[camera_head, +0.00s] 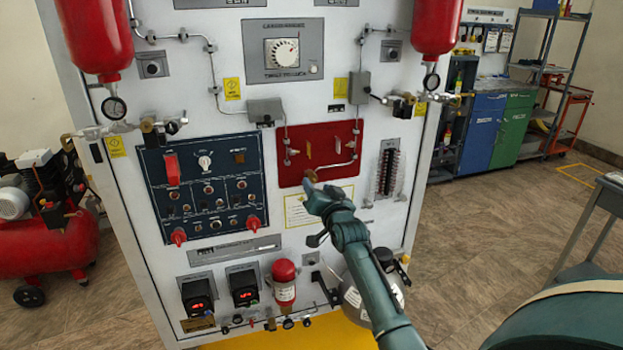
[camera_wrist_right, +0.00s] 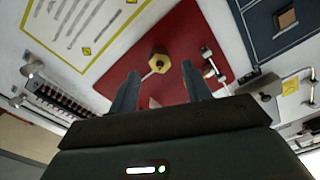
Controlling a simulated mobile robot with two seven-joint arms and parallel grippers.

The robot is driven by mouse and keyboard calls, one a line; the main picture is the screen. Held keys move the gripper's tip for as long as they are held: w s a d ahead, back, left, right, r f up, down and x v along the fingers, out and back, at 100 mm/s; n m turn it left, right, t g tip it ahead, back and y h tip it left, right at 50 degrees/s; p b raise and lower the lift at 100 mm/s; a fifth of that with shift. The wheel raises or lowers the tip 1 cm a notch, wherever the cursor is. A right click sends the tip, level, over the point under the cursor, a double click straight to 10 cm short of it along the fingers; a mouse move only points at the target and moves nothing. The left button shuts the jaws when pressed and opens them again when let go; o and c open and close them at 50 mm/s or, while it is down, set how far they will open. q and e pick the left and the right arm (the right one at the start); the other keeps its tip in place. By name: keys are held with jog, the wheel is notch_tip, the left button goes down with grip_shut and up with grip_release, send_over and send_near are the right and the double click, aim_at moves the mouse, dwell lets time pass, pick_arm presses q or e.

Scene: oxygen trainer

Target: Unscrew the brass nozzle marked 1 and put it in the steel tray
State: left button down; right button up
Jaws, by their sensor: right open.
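A brass hexagonal nozzle (camera_wrist_right: 158,63) shows at the edge of the red panel (camera_wrist_right: 195,38) in the right wrist view. In the head view brass (camera_head: 312,175) shows just beyond my right gripper (camera_head: 315,189), at the red panel's (camera_head: 300,175) lower edge. My right gripper is open; in the wrist view its two fingers (camera_wrist_right: 159,78) point at the panel, one on each side of the nozzle in the picture. I cannot tell whether they touch it. No number is readable on the nozzle. The steel tray and my left gripper are not in view.
The white training cabinet (camera_head: 230,75) carries a blue switch panel (camera_head: 208,213) left of the red one. Thin pipes and grey boxes (camera_head: 265,111) stand out near the red panel. A grey table (camera_head: 607,188) is at the right edge. Open floor (camera_head: 480,230) lies right of the cabinet.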

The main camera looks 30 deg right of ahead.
jog(key=m, duration=0.7)
dwell(0.4)
jog(key=shift+m, duration=0.9)
jog(key=m, duration=0.5)
jog(key=shift+m, duration=1.8)
jog(key=shift+m, duration=0.5)
